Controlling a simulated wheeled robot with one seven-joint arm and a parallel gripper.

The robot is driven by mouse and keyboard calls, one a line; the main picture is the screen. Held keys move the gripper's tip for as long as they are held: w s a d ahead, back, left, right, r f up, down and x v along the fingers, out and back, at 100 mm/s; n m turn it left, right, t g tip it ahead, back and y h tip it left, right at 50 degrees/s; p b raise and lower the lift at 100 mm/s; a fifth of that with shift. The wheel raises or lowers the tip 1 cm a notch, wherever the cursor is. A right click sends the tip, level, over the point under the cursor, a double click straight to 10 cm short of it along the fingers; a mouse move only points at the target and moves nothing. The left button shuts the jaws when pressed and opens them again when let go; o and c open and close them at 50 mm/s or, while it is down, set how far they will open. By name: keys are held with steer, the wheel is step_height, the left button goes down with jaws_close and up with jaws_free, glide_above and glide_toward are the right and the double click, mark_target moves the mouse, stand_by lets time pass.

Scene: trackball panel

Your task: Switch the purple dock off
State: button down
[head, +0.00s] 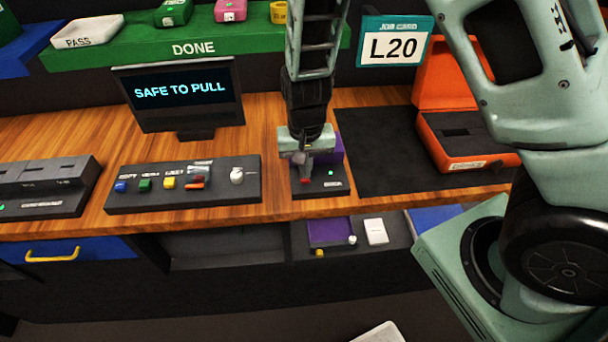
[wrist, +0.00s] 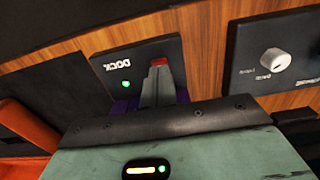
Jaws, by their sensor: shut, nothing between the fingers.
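The dock (head: 330,186) is a dark plate on the wooden bench with a lit green light and a purple block (head: 330,150) at its back. In the wrist view the dock (wrist: 109,81) shows its DOCK label and a green light. A small red part, seemingly its switch (wrist: 159,62), lies right at the fingertips. My gripper (head: 304,180) is shut and empty, pointing down over the left part of the dock. In the wrist view my gripper (wrist: 158,72) hides part of the plate and most of the purple block. I cannot tell whether the fingertips touch the red part.
A screen (head: 182,92) reads SAFE TO PULL. Left of the dock is a control panel (head: 140,198) with coloured buttons and a knob. To the right are a black mat (head: 385,150) and an open orange case (head: 462,150). Open drawers (head: 285,245) lie below the bench edge.

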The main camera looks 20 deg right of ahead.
steer(key=shift+f+b, duration=0.5)
steer(key=shift+f, duration=0.2)
stand_by(0.4)
step_height(320, 180, up, 7)
steer(key=p, duration=0.6)
steer(key=shift+r+p, duration=0.1)
steer(key=shift+p, duration=0.3)
